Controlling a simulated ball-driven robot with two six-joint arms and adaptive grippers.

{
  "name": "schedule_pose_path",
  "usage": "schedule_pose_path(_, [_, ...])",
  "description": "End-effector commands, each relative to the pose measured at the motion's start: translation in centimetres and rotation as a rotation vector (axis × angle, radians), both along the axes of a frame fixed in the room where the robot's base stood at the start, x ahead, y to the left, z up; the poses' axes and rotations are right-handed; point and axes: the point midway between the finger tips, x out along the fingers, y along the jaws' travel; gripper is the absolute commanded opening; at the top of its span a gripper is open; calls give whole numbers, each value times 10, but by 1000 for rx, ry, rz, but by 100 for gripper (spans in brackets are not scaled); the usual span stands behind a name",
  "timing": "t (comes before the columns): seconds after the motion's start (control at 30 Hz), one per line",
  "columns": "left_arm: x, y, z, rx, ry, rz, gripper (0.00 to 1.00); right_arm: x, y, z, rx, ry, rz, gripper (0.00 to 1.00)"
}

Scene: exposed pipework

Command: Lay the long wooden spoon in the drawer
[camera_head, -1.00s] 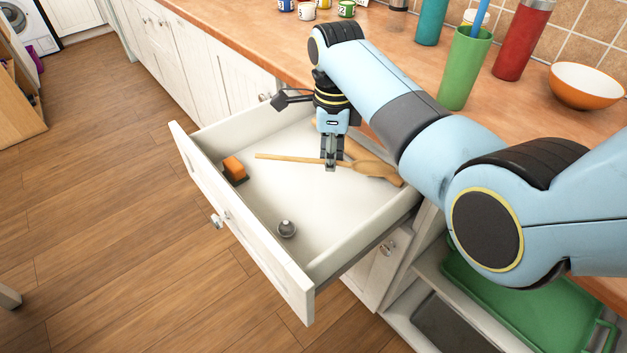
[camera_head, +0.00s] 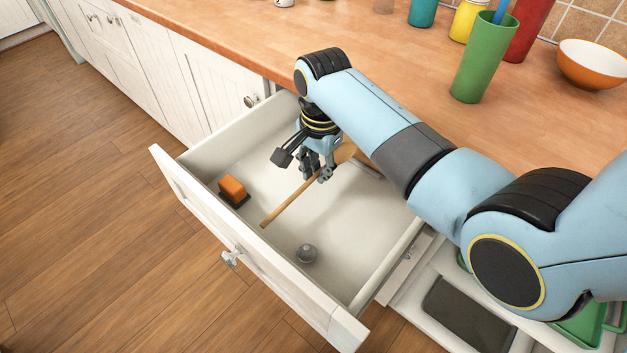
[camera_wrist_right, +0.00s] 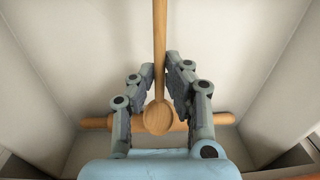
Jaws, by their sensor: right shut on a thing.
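The long wooden spoon (camera_head: 283,206) is inside the open drawer's outline, its handle pointing toward the drawer front. My right gripper (camera_head: 317,176) is over the drawer and shut on the spoon. In the right wrist view the spoon (camera_wrist_right: 160,50) runs between the fingers (camera_wrist_right: 152,92), with its round bowl near the palm. The white drawer (camera_head: 345,235) is pulled out below the counter. I cannot tell whether the spoon touches its floor. My left gripper is not in view.
A wooden rod (camera_wrist_right: 97,122) lies crosswise under the spoon bowl. An orange-topped block (camera_head: 232,189) and a small grey knob-like object (camera_head: 306,253) are in the drawer. A green cup (camera_head: 482,62) and a bowl (camera_head: 592,62) stand on the counter.

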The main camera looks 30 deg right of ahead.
Motion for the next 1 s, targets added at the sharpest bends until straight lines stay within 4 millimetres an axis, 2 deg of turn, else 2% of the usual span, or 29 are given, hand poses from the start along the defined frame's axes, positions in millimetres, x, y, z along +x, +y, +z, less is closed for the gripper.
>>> schedule_pose_path(0.03, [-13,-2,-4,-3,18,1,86,0,0,-9,0,0,-1,0])
schedule_pose_path(0.1, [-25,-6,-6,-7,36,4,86,1,0,-16,-1,-1,-1,0])
schedule_pose_path(0.2, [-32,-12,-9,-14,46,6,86,1,0,-27,0,0,-2,0])
schedule_pose_path(0.3, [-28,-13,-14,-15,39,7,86,0,0,-44,0,1,-3,0])
schedule_pose_path(0.4, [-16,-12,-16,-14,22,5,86,1,0,-55,0,-1,-3,0])
schedule_pose_path(0.57, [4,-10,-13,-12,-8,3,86,1,0,-56,0,-2,-3,0])
schedule_pose_path(0.8, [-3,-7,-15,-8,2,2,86,1,0,-59,0,-1,-3,0])
schedule_pose_path(0.83, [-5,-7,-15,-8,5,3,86,1,0,-59,0,-2,-3,15])
schedule_pose_path(1.0, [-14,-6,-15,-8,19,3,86,1,0,-59,0,-1,-3,35])
